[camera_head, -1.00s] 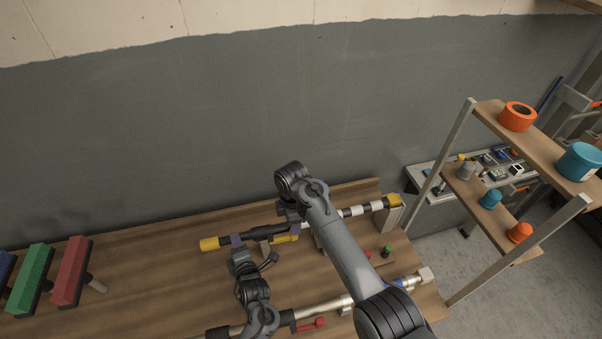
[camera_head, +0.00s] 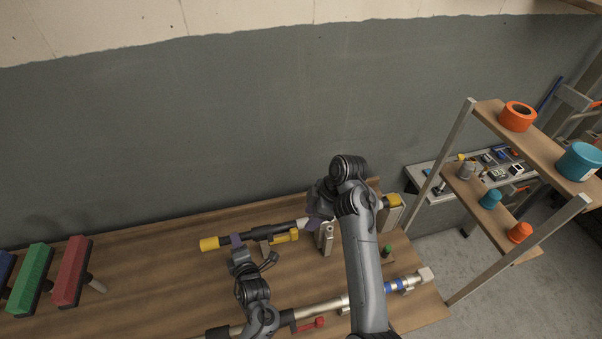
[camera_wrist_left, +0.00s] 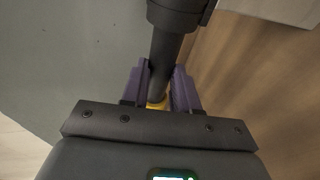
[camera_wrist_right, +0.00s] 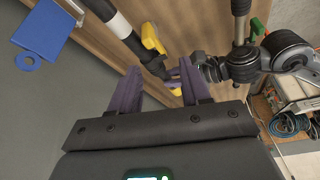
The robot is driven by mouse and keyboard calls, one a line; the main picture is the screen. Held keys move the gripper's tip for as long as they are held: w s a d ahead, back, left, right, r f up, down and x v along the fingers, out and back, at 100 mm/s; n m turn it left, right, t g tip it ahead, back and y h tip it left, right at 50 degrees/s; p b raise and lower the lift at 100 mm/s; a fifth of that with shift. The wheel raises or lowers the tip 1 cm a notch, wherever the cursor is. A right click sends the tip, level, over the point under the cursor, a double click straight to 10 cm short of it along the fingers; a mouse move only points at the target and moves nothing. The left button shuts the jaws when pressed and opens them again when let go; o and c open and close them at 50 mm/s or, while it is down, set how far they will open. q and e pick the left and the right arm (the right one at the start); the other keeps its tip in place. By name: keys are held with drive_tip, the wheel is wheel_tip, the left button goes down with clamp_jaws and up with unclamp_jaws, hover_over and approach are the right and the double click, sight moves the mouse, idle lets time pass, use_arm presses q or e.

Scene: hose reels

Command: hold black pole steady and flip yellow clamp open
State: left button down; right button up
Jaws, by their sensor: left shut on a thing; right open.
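The black pole (camera_head: 266,230) lies along the back of the bench, with a yellow end at left and a black-and-white striped part at right. My left gripper (camera_head: 237,241) is shut on its black section near the yellow end; in the left wrist view the pole (camera_wrist_left: 163,60) runs between the fingers. The yellow clamp (camera_head: 287,237) sits on the pole, right of my left gripper. In the right wrist view the clamp (camera_wrist_right: 152,38) sticks out from the pole. My right gripper (camera_head: 313,218) is open, right of the clamp and close above the pole. I cannot tell whether it touches.
A second pole (camera_head: 325,308) with a red clamp (camera_head: 312,323) lies nearer the front. Light support blocks (camera_head: 326,238) stand near the back pole. Red (camera_head: 72,272) and green (camera_head: 35,278) brushes are at left. A shelf rack (camera_head: 475,190) stands at right.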

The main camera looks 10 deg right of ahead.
sight(294, 230)
drive_tip(key=x, duration=1.1)
drive_tip(key=shift+w+d+f+n, duration=0.2)
drive_tip(key=shift+w+f+n, duration=0.1)
drive_tip(key=shift+f, duration=0.1)
drive_tip(key=shift+w+f+n+g, duration=0.2)
drive_tip(key=shift+w+n+g, duration=0.3)
drive_tip(key=shift+n, duration=0.4)
drive_tip(key=shift+c, duration=0.2)
drive_tip(key=shift+o, duration=0.2)
drive_tip(key=shift+w+a+n, duration=0.3)
drive_tip(key=shift+a+n, duration=0.2)
drive_tip(key=shift+a, duration=0.05)
drive_tip(key=v, duration=1.3)
drive_tip(key=w+a+r+n+t+h, duration=0.1)
drive_tip(key=w+r+n+h, duration=0.2)
drive_tip(key=w+r+n, duration=0.2)
drive_tip(key=shift+a+r, duration=0.4)
drive_tip(key=shift+r, duration=0.75)
